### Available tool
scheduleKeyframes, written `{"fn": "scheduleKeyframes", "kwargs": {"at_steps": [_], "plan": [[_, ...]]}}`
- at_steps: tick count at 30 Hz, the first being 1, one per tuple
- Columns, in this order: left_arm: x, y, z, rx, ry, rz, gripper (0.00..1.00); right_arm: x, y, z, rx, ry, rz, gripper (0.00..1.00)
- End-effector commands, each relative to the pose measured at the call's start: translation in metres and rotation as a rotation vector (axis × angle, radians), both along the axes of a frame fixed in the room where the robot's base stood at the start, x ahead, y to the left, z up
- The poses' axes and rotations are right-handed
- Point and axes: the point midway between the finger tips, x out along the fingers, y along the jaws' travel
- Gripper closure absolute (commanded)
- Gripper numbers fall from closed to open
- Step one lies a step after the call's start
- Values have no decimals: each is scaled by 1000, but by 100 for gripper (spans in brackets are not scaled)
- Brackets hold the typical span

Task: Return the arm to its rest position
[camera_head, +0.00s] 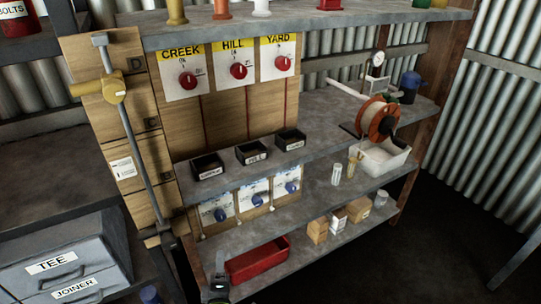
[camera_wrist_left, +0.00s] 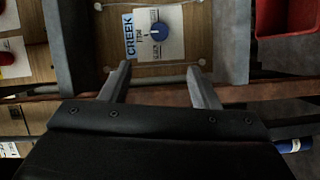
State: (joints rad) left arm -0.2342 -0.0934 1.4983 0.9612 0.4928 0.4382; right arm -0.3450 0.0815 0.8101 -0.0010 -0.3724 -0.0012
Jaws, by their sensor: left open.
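My left gripper (camera_head: 219,262) shows small at the bottom of the head view, in front of the lower shelf and left of the red bin. In the left wrist view its two fingers (camera_wrist_left: 159,70) stand wide apart with nothing between them. Beyond the fingertips is a white CREEK plate with a blue knob (camera_wrist_left: 159,32), and the fingers look clear of it. In the head view three such blue-knob plates (camera_head: 254,194) hang under the middle shelf. Most of my left arm is hidden. My right gripper is not in view.
A red bin (camera_head: 258,262) lies on the lower shelf, with small boxes (camera_head: 337,220) to its right. Black trays (camera_head: 251,153) line the middle shelf below three red-knob plates (camera_head: 238,71). A grey drawer cabinet (camera_head: 66,261) stands at left. Open floor shows at right.

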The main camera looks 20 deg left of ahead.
Motion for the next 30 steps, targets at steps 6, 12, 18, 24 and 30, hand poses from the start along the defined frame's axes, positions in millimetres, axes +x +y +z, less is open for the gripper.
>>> {"fn": "scheduleKeyframes", "kwargs": {"at_steps": [6,12,18,24,30], "plan": [[-4,-6,-16,64,88,-54,44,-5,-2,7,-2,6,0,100],[-51,-27,-103,348,501,-336,44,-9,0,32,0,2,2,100],[-168,-30,-201,629,994,-730,44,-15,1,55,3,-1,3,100],[-295,-12,-246,793,1358,-1080,44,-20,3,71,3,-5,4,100],[-364,3,-256,856,1530,-1274,44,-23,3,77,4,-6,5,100]]}}
